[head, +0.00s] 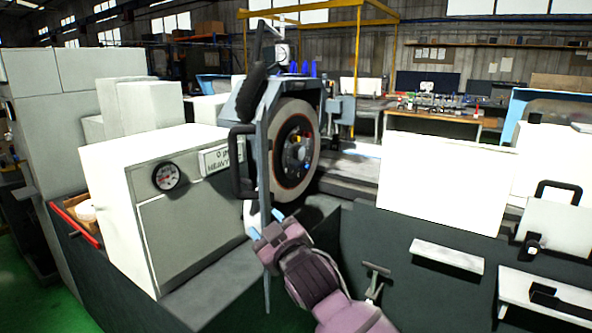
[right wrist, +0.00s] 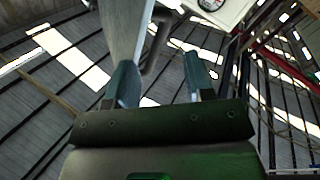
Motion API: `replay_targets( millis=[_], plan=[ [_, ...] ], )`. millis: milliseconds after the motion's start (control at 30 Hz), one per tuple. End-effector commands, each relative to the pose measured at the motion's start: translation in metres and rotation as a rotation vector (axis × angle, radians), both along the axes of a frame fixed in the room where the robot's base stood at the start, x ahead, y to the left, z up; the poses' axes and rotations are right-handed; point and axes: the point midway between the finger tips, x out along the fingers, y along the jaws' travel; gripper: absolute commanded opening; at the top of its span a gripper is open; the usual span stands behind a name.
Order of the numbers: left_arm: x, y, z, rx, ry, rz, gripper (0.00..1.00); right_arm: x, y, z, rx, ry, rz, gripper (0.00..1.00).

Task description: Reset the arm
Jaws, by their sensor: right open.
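My right arm comes in from the bottom of the head view, and its gripper (head: 265,214) is at the lower edge of the grinding wheel housing (head: 257,150). The blue fingers stand apart with nothing visibly held between them. The right wrist view shows the open gripper (right wrist: 160,72) pointing up, with a grey panel edge (right wrist: 124,25) just beyond the left finger. Whether finger and panel touch, I cannot tell. The grinding wheel (head: 296,150) is beside the housing, and a black handle (head: 238,165) is on the housing's left side. My left gripper is not in view.
A white machine cabinet with a round gauge (head: 166,176) stands close left of my gripper. The gauge also shows in the right wrist view (right wrist: 210,4). A white panel (head: 445,180) and dark machine front (head: 400,260) lie to the right. Green floor (head: 50,295) shows at lower left.

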Motion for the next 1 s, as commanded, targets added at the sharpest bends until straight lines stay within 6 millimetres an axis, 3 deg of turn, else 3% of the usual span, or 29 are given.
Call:
replay_targets(
  millis=[33, 267, 467, 767, 1000],
  plan=[
    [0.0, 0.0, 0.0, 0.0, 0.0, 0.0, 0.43, -0.004, -0.02, -0.017, 0.052, 0.035, -0.017, 0.48],
    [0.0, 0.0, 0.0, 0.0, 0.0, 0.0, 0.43, -0.029, -0.101, -0.084, 0.237, 0.151, -0.109, 0.48],
    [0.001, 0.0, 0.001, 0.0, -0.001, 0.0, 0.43, -0.066, -0.17, -0.145, 0.315, 0.242, -0.217, 0.48],
    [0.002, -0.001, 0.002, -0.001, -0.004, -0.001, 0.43, -0.15, -0.262, -0.241, 0.317, 0.407, -0.404, 0.48],
    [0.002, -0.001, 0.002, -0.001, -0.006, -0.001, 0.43, -0.24, -0.316, -0.316, 0.27, 0.575, -0.542, 0.48]
  ],
)
